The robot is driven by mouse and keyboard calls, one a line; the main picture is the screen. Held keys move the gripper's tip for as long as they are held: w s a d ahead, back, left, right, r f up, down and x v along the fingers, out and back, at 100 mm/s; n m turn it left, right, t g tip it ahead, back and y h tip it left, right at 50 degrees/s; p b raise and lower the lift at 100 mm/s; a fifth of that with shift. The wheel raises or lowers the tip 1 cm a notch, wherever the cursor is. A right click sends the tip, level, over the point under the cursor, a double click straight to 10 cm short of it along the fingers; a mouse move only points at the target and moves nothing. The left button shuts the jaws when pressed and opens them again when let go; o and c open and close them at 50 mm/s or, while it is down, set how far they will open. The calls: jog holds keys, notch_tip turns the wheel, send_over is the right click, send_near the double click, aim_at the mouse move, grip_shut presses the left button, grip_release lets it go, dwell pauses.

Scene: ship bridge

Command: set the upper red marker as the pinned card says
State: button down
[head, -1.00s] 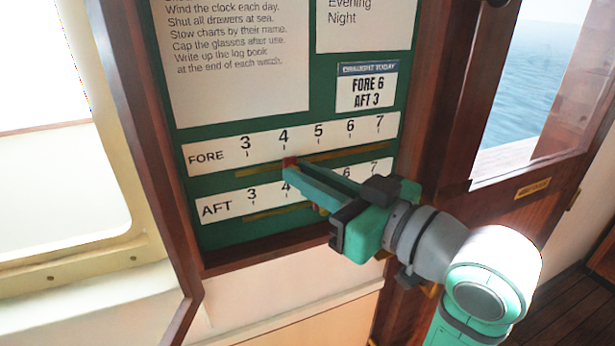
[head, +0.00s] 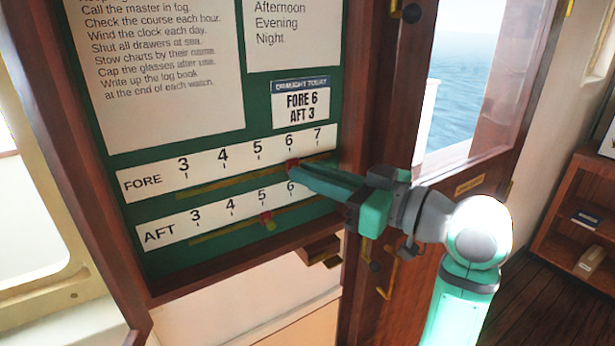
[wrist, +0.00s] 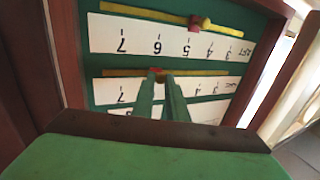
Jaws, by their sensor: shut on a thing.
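The upper red marker (head: 292,164) sits on the yellow rail under the FORE scale (head: 228,161), just below the 6 as seen in the head view. My gripper (head: 297,168) is shut on it, its fingers reaching in from the right. In the upside-down wrist view the marker (wrist: 157,70) shows red at my fingertips (wrist: 161,76), which hide part of the scale. The pinned card (head: 301,101) reads "DRAUGHT TODAY, FORE 6, AFT 3". The lower red marker (head: 266,218) is on the AFT rail, below about 5. It also shows in the wrist view (wrist: 195,22).
The AFT scale (head: 214,218) lies just below the FORE rail, partly behind my fingers. A wooden frame (head: 235,262) borders the green board. A wooden door (head: 480,165) with a window stands to the right, and a low shelf (head: 585,200) beyond it.

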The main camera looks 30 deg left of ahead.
jog(key=c, duration=1.8)
grip_release()
jog(key=shift+o, duration=0.2)
jog(key=d, duration=1.1)
jog(key=shift+s, duration=0.25)
